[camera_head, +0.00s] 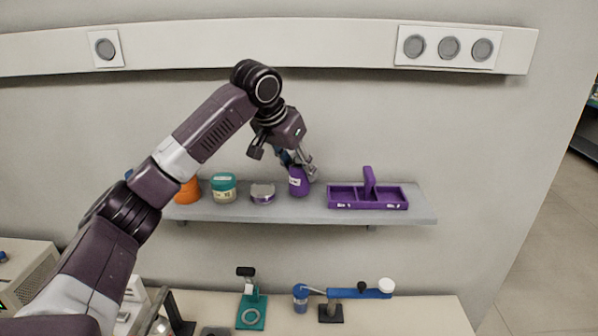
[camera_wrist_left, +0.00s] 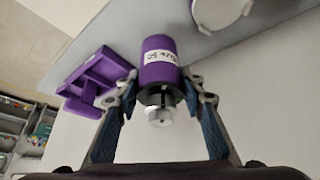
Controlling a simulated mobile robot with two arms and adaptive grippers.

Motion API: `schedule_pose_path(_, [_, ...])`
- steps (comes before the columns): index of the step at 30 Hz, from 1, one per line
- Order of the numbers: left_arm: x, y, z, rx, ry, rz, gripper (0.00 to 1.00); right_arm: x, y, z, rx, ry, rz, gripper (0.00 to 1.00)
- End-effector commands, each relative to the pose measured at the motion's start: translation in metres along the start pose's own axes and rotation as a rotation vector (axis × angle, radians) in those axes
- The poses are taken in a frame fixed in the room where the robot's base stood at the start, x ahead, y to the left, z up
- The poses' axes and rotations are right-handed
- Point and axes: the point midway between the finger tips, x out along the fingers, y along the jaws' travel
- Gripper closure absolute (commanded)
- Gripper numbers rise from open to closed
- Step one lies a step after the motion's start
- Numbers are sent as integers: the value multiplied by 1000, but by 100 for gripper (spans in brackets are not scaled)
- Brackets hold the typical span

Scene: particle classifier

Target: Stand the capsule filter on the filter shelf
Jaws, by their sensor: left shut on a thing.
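The capsule filter (camera_head: 298,183) is a purple cylinder with a white label and looks upright at the wall shelf (camera_head: 240,212), between a small silver-lidded container and the purple tray. My left gripper (camera_head: 303,168) reaches down to it from above and is shut on it. In the left wrist view the capsule filter (camera_wrist_left: 158,58) sits between the fingertips of my left gripper (camera_wrist_left: 163,90), its metal and white fitting towards the camera. Its far end is against the shelf surface in that view; I cannot tell if it touches. My right gripper is not in view.
On the shelf stand an orange container (camera_head: 188,191), a green-lidded jar (camera_head: 224,188), a silver-lidded container (camera_head: 262,193) and a purple tray (camera_head: 368,204) with an upright handle. Below, a bench (camera_head: 400,318) holds a teal stand (camera_head: 252,310) and a blue-armed device (camera_head: 345,294).

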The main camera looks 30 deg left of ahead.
Motion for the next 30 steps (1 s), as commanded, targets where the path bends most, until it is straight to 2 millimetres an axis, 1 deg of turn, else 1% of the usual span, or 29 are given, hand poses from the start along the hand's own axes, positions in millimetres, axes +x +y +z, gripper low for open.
schedule_pose_path(1, [4,-1,3,-1,0,-1,100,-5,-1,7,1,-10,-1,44])
schedule_pose_path(5, [13,0,8,-1,3,0,100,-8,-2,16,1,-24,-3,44])
schedule_pose_path(16, [18,0,10,-1,3,0,100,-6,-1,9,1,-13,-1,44])
schedule_pose_path(17, [18,0,10,-1,0,0,60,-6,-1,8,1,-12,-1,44])
schedule_pose_path(18, [18,0,10,-1,0,0,56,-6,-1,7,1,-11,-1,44])
schedule_pose_path(21, [18,0,10,-1,0,0,46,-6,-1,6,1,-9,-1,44])
schedule_pose_path(30, [16,0,9,-1,1,0,46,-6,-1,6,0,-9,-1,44])
